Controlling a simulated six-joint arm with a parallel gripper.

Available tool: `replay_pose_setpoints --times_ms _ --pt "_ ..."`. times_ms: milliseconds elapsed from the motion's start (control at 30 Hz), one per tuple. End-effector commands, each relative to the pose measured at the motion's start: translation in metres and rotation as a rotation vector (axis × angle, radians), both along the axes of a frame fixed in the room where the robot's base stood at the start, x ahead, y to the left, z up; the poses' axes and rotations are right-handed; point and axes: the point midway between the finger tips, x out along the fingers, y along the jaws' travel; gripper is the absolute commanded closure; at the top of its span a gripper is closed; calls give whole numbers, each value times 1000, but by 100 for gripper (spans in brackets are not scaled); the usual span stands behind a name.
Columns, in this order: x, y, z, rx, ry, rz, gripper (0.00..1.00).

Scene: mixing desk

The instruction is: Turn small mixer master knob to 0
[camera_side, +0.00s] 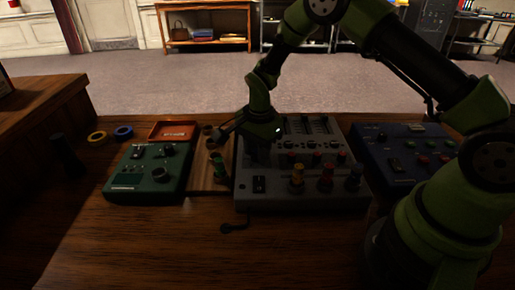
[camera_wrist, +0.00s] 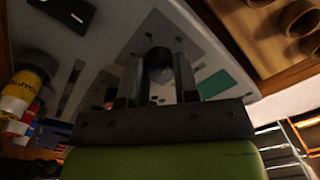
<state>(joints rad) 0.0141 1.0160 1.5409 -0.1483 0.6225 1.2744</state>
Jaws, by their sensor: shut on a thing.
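A grey mixer (camera_side: 300,200) stands in the middle of the desk, with knobs, sliders and coloured plugs on it. My gripper (camera_side: 262,150) is over its left part, pointing down. In the wrist view my gripper (camera_wrist: 160,85) has its two fingers on either side of a dark round knob (camera_wrist: 159,62) on the grey panel (camera_wrist: 110,25) and is shut on it. In the side view this knob is hidden behind my gripper. I cannot read a pointer mark on the knob or a scale around it.
Yellow (camera_side: 297,174), red (camera_side: 326,175) and dark plugs stand up along the mixer's front. A green device (camera_side: 128,185) and a wooden board (camera_side: 208,180) lie left, a blue device (camera_side: 400,170) right. A black switch (camera_side: 259,184) is at the front left. The front desk is mostly clear.

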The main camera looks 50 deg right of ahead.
Motion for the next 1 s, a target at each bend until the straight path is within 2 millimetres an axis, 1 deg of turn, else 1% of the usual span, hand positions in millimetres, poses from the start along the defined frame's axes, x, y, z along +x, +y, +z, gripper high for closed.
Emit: replay_pose_setpoints --times_ms 1000 --pt "2 1 1 2 1 953 95"
